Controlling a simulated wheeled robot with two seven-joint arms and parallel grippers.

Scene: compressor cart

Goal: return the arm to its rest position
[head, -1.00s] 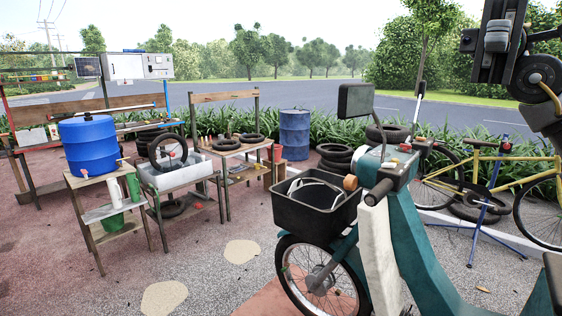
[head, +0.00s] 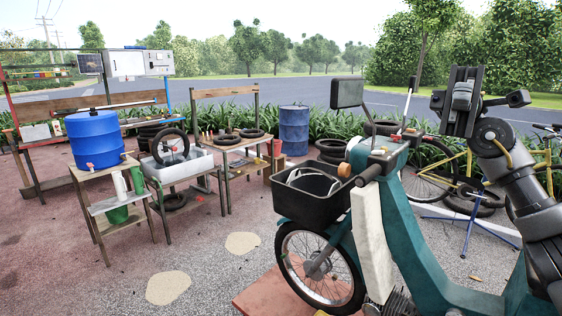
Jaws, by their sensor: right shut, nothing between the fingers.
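My right gripper (head: 463,98) is in the upper right of the head view, at the end of my dark arm, which comes up from the lower right edge. It is raised and empty, with its jaws shut. It appears to the right of the scooter's mirror and handlebar, in front of the road and hedge, and touches nothing that I can see. My left gripper is not in view.
A teal scooter (head: 415,225) with a black front basket (head: 305,205) stands close in front. A yellow bicycle (head: 462,165) is partly hidden behind my right arm. Blue drums, tyres and wooden benches stand at the left. The paved ground at lower left is clear.

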